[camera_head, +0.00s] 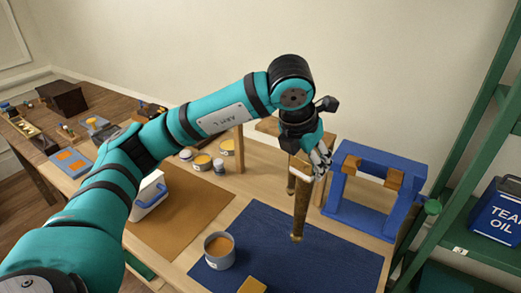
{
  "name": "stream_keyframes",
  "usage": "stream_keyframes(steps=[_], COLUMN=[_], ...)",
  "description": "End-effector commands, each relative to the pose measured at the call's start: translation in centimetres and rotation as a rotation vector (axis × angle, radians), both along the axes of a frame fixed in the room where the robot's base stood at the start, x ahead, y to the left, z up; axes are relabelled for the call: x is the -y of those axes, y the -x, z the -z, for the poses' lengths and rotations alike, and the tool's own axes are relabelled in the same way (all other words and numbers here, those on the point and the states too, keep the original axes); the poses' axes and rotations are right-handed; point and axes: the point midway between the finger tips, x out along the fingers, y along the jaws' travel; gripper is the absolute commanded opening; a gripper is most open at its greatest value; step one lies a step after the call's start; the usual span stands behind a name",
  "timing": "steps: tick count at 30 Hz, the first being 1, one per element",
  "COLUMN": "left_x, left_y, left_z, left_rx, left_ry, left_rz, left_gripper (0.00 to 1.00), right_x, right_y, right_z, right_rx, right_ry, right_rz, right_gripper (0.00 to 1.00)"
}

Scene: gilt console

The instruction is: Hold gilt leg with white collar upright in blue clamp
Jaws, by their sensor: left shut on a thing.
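My left gripper (320,165) is shut on the gilt leg (301,208) near its top, where a white collar (301,168) shows. The leg hangs nearly upright, with its narrow foot over the blue mat; I cannot tell whether the foot touches it. The blue clamp (337,190) stands just to the right of the leg, with two wooden jaw pads (394,179) facing each other across a gap. The leg is outside this gap. My right gripper is out of view.
A grey tin (219,250) and a yellow block (252,285) sit on the blue mat (325,267). A wooden stand (268,127) is behind the gripper. A green shelf (480,120) with a blue oil can (497,222) borders the right. The mat's right part is clear.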

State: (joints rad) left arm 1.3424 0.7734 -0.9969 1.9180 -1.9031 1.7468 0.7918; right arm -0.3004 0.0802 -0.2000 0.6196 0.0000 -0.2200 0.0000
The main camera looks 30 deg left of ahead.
Motion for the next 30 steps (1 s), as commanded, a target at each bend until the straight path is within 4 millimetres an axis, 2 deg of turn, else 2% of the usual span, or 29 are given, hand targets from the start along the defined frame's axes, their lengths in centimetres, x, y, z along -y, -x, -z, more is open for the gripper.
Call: stream_keyframes(steps=[1, 3, 6, 10, 17, 30], left_x=[2.6, 5.3, 8.3, 10.6, 11.5, 11.5], left_y=[-0.6, -1.0, -1.4, -1.6, -2.2, -5.5], left_z=[-0.1, -0.1, 0.0, -0.1, -0.1, 0.0], left_rx=[0.005, 0.005, 0.006, 0.005, 0.004, 0.004], left_ry=[0.0, 0.0, 0.0, 0.0, 0.003, 0.004], left_rz=[-0.024, -0.075, -0.135, -0.185, -0.209, -0.206], left_gripper=[0.0, 0.0, 0.0, 0.0, 0.0, 0.0], right_x=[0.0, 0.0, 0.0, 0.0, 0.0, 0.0], right_y=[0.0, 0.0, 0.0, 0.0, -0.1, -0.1], right_z=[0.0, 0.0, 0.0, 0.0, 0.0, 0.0], right_rx=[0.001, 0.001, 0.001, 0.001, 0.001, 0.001], right_ry=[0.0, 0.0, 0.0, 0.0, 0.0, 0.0], right_rz=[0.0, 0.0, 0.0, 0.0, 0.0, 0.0], right_gripper=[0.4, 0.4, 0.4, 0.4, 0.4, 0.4])
